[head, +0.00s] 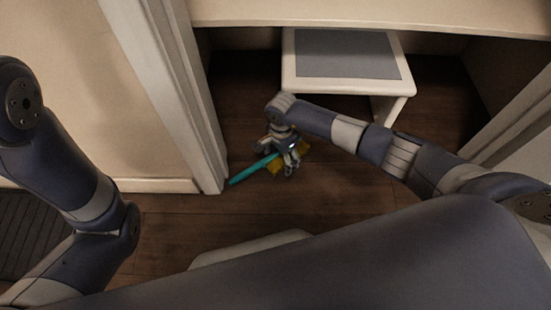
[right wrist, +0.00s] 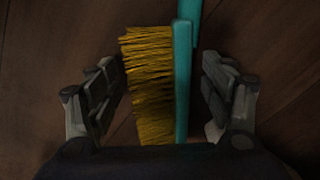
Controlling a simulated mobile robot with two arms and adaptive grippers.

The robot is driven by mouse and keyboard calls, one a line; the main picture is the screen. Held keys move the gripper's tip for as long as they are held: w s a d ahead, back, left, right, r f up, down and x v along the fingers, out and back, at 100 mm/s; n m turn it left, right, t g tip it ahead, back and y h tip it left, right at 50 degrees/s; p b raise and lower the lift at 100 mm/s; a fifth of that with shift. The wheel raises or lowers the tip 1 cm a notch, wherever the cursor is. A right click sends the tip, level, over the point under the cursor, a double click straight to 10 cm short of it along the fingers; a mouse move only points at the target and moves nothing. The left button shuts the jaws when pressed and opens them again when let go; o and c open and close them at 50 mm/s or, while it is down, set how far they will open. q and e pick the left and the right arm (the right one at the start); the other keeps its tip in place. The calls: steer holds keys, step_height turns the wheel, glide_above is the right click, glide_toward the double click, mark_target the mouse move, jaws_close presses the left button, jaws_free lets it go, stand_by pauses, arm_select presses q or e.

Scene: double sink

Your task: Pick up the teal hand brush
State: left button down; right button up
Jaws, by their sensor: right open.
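The teal hand brush (head: 253,169) lies on the dark wooden floor, with its handle pointing to the lower left in the head view and yellow bristles beside it. My right gripper (head: 286,166) is down at the bristle end and hides part of the brush. In the right wrist view the brush (right wrist: 182,85) lies between the two spread fingers of my right gripper (right wrist: 163,95), bristles to the left and teal back to the right. Gaps show on both sides, so the fingers appear apart from it. My left arm shows at the left, but its gripper is out of view.
A white step stool (head: 395,86) with a grey top stands behind the brush, under a shelf or counter edge (head: 370,15). A white door frame post (head: 205,120) rises just left of the brush handle. A dark ribbed mat (head: 30,225) lies at the far left.

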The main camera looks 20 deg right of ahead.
steer(key=shift+f, duration=0.4)
steer(key=shift+r, duration=0.15)
steer(key=c, duration=1.3)
steer(key=shift+c, duration=0.7)
steer(key=shift+r, duration=0.1)
